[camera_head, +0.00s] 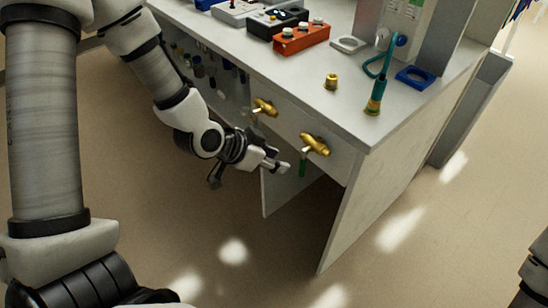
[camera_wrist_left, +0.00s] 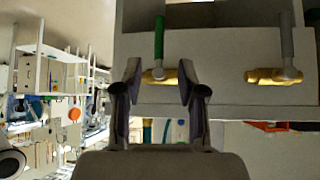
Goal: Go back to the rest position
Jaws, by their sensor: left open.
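My left gripper (camera_head: 276,160) is in front of the bench's front panel, close to the brass valve with the green handle (camera_head: 315,144). In the left wrist view the jaws (camera_wrist_left: 160,75) are open, with this valve (camera_wrist_left: 158,77) beyond and between the fingertips. Nothing is held. The green handle (camera_head: 302,166) hangs down below its valve. A second brass valve (camera_head: 264,106), with a grey handle, is to the left on the same panel; it shows at the right in the left wrist view (camera_wrist_left: 272,77). My right gripper does not show.
The bench top (camera_head: 330,110) carries a small brass fitting (camera_head: 331,82), a green-and-brass hose end (camera_head: 374,99), a blue square ring (camera_head: 415,77) and an orange box with knobs (camera_head: 301,38). The bench's side panel (camera_head: 345,220) reaches the floor. Open floor (camera_head: 250,265) lies in front.

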